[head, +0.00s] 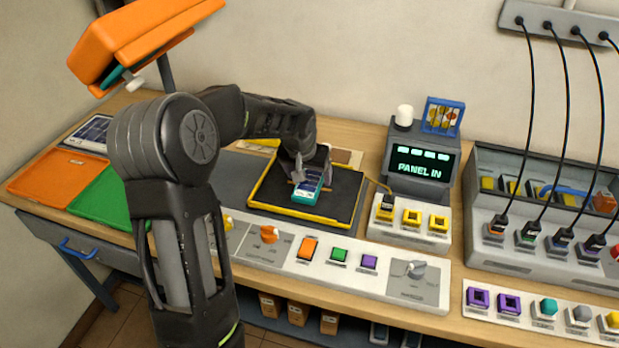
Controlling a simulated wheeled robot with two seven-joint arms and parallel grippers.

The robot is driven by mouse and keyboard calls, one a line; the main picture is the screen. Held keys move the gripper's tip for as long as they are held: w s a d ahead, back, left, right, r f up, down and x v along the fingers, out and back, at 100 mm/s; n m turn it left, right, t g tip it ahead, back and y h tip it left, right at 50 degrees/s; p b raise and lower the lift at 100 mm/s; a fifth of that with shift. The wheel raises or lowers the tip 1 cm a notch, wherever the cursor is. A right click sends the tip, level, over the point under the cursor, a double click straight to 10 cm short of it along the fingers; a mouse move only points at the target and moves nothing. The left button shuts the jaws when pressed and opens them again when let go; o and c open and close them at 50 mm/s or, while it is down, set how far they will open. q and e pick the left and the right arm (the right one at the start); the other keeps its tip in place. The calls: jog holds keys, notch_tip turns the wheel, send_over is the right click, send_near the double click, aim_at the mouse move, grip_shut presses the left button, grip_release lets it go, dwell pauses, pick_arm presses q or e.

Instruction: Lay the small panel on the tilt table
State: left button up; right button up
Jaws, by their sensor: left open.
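The small panel (308,189) is a dark blue cell plate with a teal edge. It appears to lie on the tilt table (340,201), a black plate with a yellow front edge in the middle of the bench. My left gripper (301,172) is open, close over the panel's far part. I cannot tell whether its fingers touch the panel. My arm hides part of the table's far left side. My right gripper is not in view.
A screen box (420,165) behind reads "PANEL IN". A control strip (330,266) with buttons and knobs runs along the front. An orange tray (55,172) and a green tray (100,202) lie at left. A cabled rack (540,230) stands at right.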

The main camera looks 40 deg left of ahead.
pick_arm(q)
jog(key=b+v, duration=0.1)
jog(key=v, duration=0.9)
jog(key=shift+f, duration=0.1)
dwell(1.1)
